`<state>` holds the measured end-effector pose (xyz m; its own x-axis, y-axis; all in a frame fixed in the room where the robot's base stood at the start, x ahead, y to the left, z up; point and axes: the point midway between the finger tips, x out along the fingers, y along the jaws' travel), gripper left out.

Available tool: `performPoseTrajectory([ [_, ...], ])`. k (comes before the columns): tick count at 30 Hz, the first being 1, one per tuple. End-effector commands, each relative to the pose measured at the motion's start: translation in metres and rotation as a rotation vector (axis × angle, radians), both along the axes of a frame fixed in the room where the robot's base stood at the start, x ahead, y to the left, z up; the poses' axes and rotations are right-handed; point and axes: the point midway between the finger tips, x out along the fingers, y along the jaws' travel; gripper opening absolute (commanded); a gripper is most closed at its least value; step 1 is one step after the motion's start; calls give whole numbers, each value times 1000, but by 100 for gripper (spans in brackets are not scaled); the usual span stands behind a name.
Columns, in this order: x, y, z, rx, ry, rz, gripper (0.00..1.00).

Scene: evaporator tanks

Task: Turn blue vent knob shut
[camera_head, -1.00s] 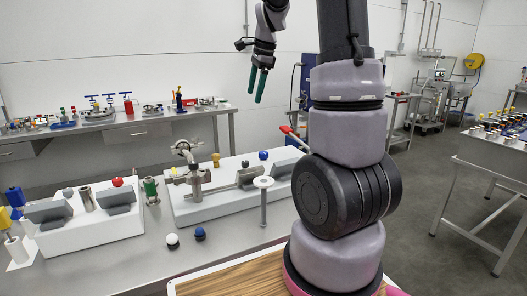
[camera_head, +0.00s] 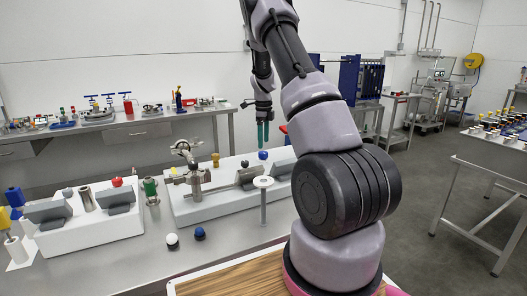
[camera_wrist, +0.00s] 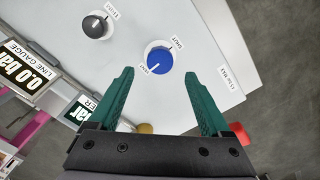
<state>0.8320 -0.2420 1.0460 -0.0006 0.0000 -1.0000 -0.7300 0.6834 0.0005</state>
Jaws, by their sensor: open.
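The blue vent knob (camera_wrist: 159,61) sits on a pale panel in the wrist view, upper middle. A white pointer line on it runs to the lower left. In the head view my gripper (camera_head: 263,145) hangs pointing down, just above a blue round top (camera_head: 263,155) on the white bench unit. I cannot tell if this is the same knob.
A black knob (camera_wrist: 97,26) is left of the blue one. Line gauge displays (camera_wrist: 32,68) stand at the left, a red part (camera_wrist: 240,133) at the lower right.

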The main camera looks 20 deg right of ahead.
Motion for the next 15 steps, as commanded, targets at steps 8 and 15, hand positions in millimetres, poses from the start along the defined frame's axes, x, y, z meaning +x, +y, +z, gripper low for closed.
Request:
performPoseTrajectory([
  [8,0,0,-43,0,1,0,82],
  [15,0,0,-51,-1,-1,1,82],
])
